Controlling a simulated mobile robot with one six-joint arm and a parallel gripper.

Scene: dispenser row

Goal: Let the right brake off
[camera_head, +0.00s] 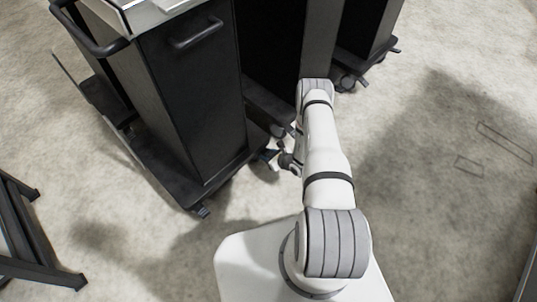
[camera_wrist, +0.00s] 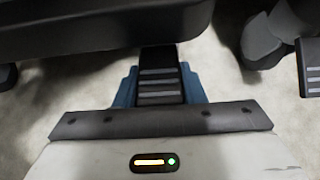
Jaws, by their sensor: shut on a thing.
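In the wrist view a black brake pedal with grey ridges (camera_wrist: 158,85) sticks out below the dark edge of a cart. My gripper (camera_wrist: 158,72) is shut on it, with a blue finger on each side of the pedal. A second ridged pedal (camera_wrist: 311,68) is at the right edge, partly cut off and apart from my gripper. In the head view my gripper (camera_head: 290,160) is low at the foot of the black carts, largely hidden by my arm. The grip itself does not show clearly there.
A black cart (camera_head: 185,95) with a handle and wide base stands at left. Another dark cart (camera_head: 325,40) stands behind my arm. A grey caster (camera_wrist: 262,42) is near the second pedal. A dark frame (camera_head: 35,240) is at lower left.

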